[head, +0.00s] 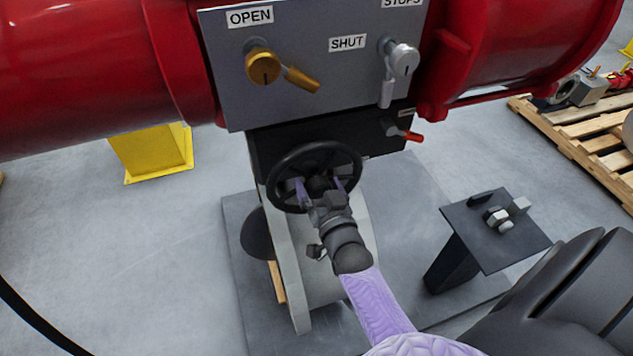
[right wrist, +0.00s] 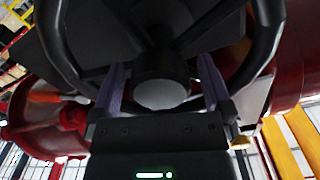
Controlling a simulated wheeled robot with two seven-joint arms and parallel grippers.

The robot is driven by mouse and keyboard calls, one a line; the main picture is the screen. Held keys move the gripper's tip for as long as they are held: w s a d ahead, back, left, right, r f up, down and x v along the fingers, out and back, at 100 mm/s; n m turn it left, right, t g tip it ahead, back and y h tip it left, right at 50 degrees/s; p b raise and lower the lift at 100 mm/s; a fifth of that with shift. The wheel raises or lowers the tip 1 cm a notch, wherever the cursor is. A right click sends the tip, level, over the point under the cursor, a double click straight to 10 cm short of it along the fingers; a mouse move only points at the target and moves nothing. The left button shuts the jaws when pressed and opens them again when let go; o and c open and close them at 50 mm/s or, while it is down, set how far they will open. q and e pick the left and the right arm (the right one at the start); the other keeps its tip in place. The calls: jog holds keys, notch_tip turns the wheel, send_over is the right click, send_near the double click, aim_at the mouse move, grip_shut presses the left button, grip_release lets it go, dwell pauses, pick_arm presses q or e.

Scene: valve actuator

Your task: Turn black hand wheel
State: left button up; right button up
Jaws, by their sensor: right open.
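The black hand wheel (head: 274,179) is mounted low on the front of the valve actuator, below the grey panel. My right gripper (head: 320,186) is in front of the wheel, its two purple fingers spread apart at either side of the hub. In the right wrist view the wheel's rim (right wrist: 262,45) and spokes fill the top. The round hub (right wrist: 163,80) sits between the open fingers (right wrist: 162,88), with gaps on both sides. Whether the fingertips touch the spokes I cannot tell. My left gripper is not in view.
The grey panel (head: 300,90) above carries a gold lever (head: 265,68) and a silver lever (head: 402,62). A small red-handled lever (head: 408,134) is right of the wheel. A dark stand (head: 490,235) with metal parts is at the right. A wooden pallet (head: 575,135) lies farther right.

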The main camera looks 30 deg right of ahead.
jog(key=shift+x, duration=0.8)
grip_shut()
